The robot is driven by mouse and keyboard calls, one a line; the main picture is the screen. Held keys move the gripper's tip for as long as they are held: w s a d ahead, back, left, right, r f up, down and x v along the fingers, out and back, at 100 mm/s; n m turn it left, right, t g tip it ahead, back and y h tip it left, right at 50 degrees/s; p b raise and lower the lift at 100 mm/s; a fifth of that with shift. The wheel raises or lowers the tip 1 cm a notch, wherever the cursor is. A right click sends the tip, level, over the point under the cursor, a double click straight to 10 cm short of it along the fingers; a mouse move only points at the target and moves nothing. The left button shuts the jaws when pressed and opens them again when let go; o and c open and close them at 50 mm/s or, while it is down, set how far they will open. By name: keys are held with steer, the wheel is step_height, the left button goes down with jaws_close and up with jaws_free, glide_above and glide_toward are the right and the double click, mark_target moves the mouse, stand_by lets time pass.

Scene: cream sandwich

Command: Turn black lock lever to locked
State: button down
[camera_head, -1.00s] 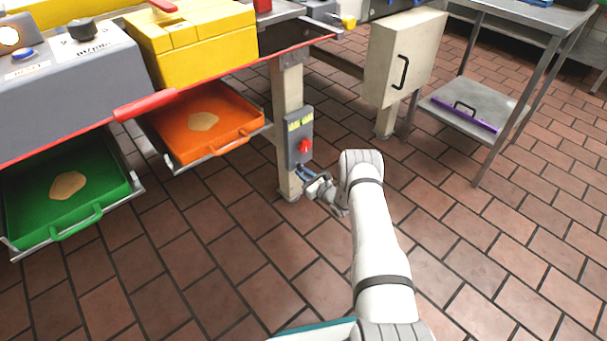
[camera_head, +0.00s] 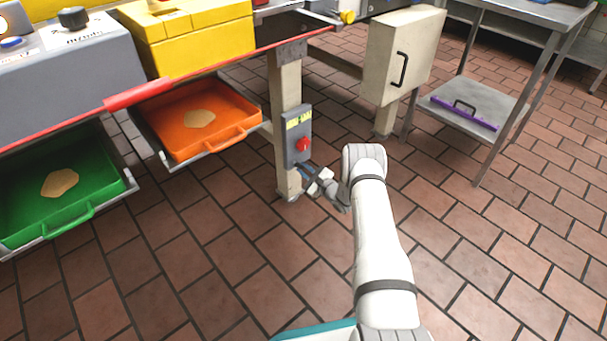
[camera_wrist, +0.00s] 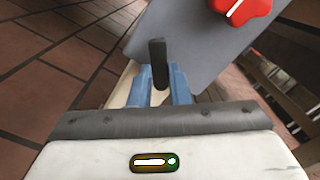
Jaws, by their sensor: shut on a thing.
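The black lock lever (camera_wrist: 157,60) stands upright in the wrist view, at the lower edge of a grey panel (camera_wrist: 195,45). My gripper (camera_wrist: 160,86) has its two blue fingers on either side of the lever and is shut on it. In the head view the grey panel (camera_head: 290,152) is on a cream table leg, and my gripper (camera_head: 305,168) reaches its lower end from the right. The lever is too small to make out there.
A red knob (camera_head: 302,144) sits on the panel just above my gripper; it also shows in the wrist view (camera_wrist: 240,10). An orange tray (camera_head: 240,134) and a green tray (camera_head: 110,200) stick out at left. The tiled floor (camera_head: 200,270) is clear.

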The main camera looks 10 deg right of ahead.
steer(key=shift+w+d+r+n+b, duration=0.15)
steer(key=shift+r+n+b, duration=0.2)
steer(key=shift+n, duration=1.3)
steer(key=shift+s+d+r+n+b, duration=0.15)
steer(key=shift+n+b, duration=0.35)
steer(key=shift+n, duration=1.2)
steer(key=shift+w+d+r+n+b, duration=0.15)
steer(key=shift+r+n+b, duration=0.25)
steer(key=shift+n, duration=1.25)
steer(key=c, duration=1.4)
jaws_free()
steer(key=shift+o, duration=0.2)
steer(key=p+v, duration=0.3)
steer(key=v, duration=0.4)
steer(key=shift+s+d, duration=0.2)
steer(key=shift+s, duration=0.1)
